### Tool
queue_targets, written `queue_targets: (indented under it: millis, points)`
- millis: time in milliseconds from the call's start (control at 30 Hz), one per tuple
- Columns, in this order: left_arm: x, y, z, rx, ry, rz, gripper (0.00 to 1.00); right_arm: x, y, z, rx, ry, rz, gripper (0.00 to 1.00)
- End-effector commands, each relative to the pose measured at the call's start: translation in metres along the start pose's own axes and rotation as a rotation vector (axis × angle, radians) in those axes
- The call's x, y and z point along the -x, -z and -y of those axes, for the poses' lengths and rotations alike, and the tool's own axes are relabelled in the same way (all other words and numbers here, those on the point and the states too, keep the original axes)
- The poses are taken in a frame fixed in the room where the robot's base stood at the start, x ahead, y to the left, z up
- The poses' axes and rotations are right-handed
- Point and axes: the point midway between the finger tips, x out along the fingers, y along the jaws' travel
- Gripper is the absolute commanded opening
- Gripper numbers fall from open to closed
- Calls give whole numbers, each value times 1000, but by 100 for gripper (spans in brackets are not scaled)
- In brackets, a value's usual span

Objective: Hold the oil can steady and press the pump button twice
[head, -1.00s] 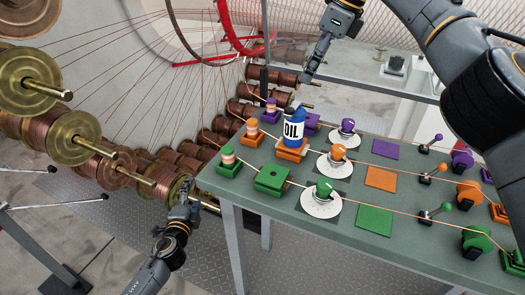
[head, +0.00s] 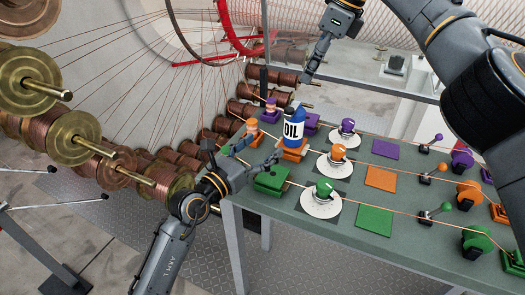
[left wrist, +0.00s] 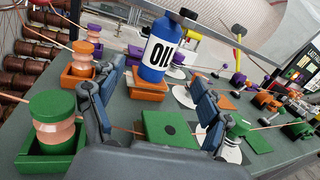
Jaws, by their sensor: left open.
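The oil can (head: 294,132) is blue with a white OIL label. It stands upright on an orange block (head: 293,153) on the green table. In the left wrist view the oil can (left wrist: 158,52) is beyond and between my fingers, with a small black part (left wrist: 187,14) at its top. I cannot tell for sure whether this is the pump button. My left gripper (head: 260,149) is open and empty, low over the table's left end, its fingers pointing toward the can and not touching it. My right gripper (head: 306,79) hangs behind the can, apart from it; its jaw state is unclear.
A green block (head: 272,179) lies near my left gripper, and a green spool holder (left wrist: 50,140) shows close at left in the wrist view. Dials with coloured knobs (head: 324,188) stand right of the can. Thin wires cross the table. Large copper spools (head: 72,138) fill the left side.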

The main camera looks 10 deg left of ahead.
Motion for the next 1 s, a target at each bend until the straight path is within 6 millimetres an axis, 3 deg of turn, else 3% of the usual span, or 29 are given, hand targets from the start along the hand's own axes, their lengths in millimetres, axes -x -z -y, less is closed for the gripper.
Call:
queue_targets:
  millis: [267, 700, 1000]
  points:
    - [-13, 13, 2, -71, 0, -63, 77, 0, 0, 0, 0, 0, 0, 38]
    - [-95, 17, 3, -69, 0, -61, 77, 0, 0, 0, 0, 0, 0, 38]
    - [-132, 20, 2, -68, 0, -61, 77, 0, 0, 0, 0, 0, 0, 38]
